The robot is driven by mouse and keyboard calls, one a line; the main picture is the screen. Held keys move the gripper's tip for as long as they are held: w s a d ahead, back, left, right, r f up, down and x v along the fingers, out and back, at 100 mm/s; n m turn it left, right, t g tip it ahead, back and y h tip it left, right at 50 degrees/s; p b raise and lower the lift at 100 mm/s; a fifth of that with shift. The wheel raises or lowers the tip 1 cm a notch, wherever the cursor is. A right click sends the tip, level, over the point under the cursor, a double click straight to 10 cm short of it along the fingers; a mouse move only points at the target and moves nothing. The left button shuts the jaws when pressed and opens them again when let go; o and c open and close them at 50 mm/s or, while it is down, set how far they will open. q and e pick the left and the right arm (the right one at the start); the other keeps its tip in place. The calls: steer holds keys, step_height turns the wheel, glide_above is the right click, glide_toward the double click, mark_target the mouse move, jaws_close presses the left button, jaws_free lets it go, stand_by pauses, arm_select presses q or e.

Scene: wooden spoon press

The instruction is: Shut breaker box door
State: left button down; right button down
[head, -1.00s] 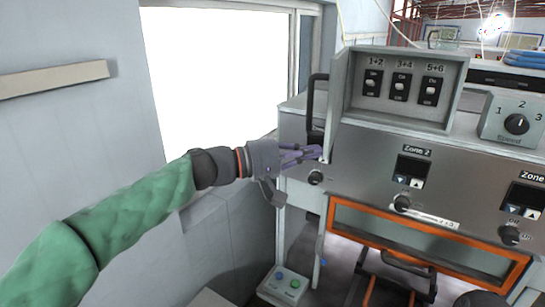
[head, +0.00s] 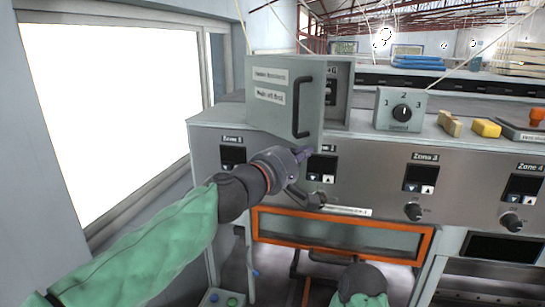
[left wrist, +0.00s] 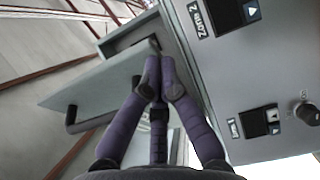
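The grey breaker box (head: 338,118) stands on top of the steel control panel. Its door (head: 262,112), with two white labels and a black handle (head: 302,108), is partly open and hides most of the switches. In the left wrist view the door (left wrist: 100,85) is a grey plate with its handle at lower left. My left gripper (head: 303,153) is just below the door's lower edge, in front of the panel. Its purple fingertips (left wrist: 158,75) come together with nothing visible between them; I cannot tell whether they touch the door.
The panel carries zone displays and knobs (head: 413,211). A speed dial box (head: 402,111) stands right of the breaker box, then wooden and yellow blocks (head: 486,128). An orange-framed window (head: 340,238) is below. A bright window is at left.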

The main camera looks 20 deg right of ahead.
mark_target(316, 150)
arm_select(q)
steer(key=d+p, duration=0.1)
steer(key=d, duration=0.1)
steer(key=w+d+p, duration=0.1)
steer(key=d, duration=0.2)
steer(key=shift+w+r, duration=0.15)
steer(key=shift+r, duration=0.05)
steer(key=w+d+n+t+y+p, duration=0.3)
steer(key=w+d+p, duration=0.3)
steer(key=d+p, duration=0.1)
steer(key=shift+w+d+t, duration=0.15)
steer(key=shift+d+t, duration=0.15)
steer(key=shift+d, duration=0.5)
steer(key=shift+a+f, duration=0.1)
steer(key=shift+f, duration=0.1)
